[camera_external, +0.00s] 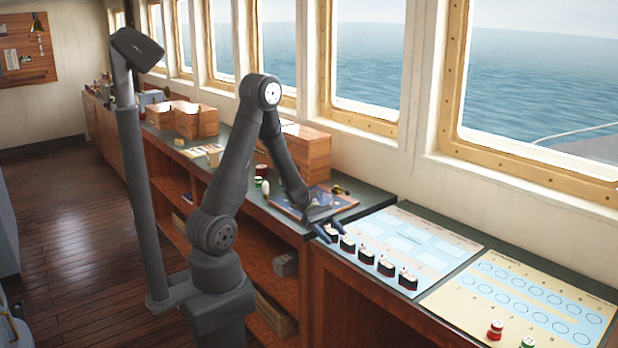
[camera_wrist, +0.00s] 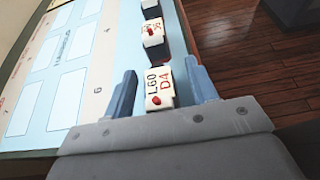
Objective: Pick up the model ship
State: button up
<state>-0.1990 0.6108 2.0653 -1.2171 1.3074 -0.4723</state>
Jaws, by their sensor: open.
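Several small dark model ships with white tops stand in a row along the near edge of a pale blue chart board (camera_external: 440,240). My gripper (camera_external: 328,228) is low over the far left end of this row, at the endmost model ship (camera_external: 332,234). In the wrist view my gripper (camera_wrist: 161,80) is open, with one blue finger on each side of a model ship (camera_wrist: 160,92).
Another model ship (camera_wrist: 153,38) stands just beyond in the wrist view. A cream and blue board (camera_external: 520,300) with red and green pieces (camera_external: 495,330) lies at the right. A dark chart (camera_external: 300,203) and wooden boxes (camera_external: 302,150) are further back on the counter.

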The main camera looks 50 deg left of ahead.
aim_at(334, 233)
jog(key=shift+d+f, duration=0.1)
jog(key=shift+d, duration=0.1)
jog(key=c, duration=1)
jog(key=shift+c, duration=0.2)
jog(key=shift+r, duration=0.65)
notch_tip(334, 233, up, 3)
jog(key=shift+s+d+r, duration=0.1)
jog(key=shift+s, duration=0.05)
jog(key=s+d+r, duration=0.6)
jog(key=s+d, duration=0.1)
jog(key=s, duration=0.1)
jog(key=shift+s+d+r, duration=0.25)
